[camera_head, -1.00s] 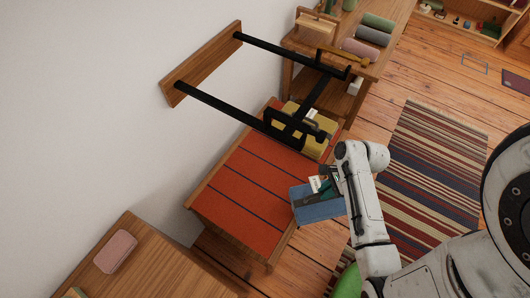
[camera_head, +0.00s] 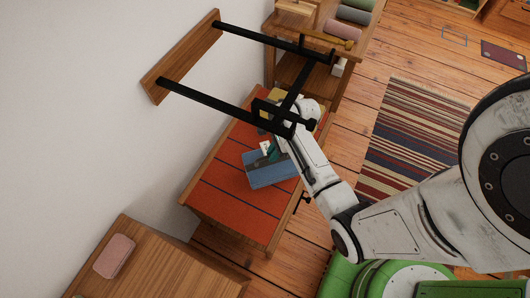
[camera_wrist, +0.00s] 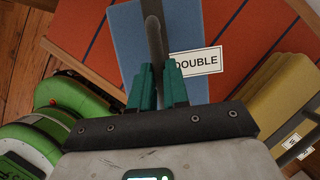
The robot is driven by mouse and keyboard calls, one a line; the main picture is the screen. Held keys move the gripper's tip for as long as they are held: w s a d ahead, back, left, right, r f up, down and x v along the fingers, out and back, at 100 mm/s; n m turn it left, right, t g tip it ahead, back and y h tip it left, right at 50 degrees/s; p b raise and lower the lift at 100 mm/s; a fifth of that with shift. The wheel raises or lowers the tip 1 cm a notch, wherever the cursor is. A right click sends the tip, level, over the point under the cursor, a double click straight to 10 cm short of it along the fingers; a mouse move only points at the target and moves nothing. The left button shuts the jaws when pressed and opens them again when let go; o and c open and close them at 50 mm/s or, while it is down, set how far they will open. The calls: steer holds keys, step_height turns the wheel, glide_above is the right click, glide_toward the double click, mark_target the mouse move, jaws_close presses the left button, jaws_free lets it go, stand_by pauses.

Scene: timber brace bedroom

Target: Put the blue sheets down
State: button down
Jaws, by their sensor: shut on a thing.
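The blue sheets (camera_head: 272,173) are a folded blue bundle over the orange-red striped surface of a low wooden bench (camera_head: 225,208). My gripper (camera_head: 272,152) is shut on them. In the wrist view the blue sheets (camera_wrist: 130,40) hang beyond my teal fingertips (camera_wrist: 158,82), with a grey bar or strap running up between the fingers. A white label reading "DOUBLE" (camera_wrist: 196,62) sits at their right side. I cannot tell whether the sheets touch the bench top.
Folded yellow cloth (camera_wrist: 285,95) with a white label lies at the bench's far end. A black-barred wall rack (camera_head: 225,95) overhangs that end, close to my arm. Bare striped surface is free at the near end. A wooden top with a pink item (camera_head: 114,256) stands near left.

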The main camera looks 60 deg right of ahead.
mark_target(265, 148)
steer(key=shift+w, duration=1.75)
steer(key=shift+s+f, duration=0.1)
steer(key=shift+f, duration=1.65)
steer(key=c, duration=1.1)
jaws_free()
steer(key=shift+f, duration=0.1)
steer(key=shift+r, duration=0.35)
steer(key=v, duration=0.2)
steer(key=shift+s+d+r, duration=0.1)
steer(key=shift+r, duration=0.1)
steer(key=s+d+b, duration=0.2)
steer(key=s+d, duration=0.6)
steer(key=shift+d, duration=0.4)
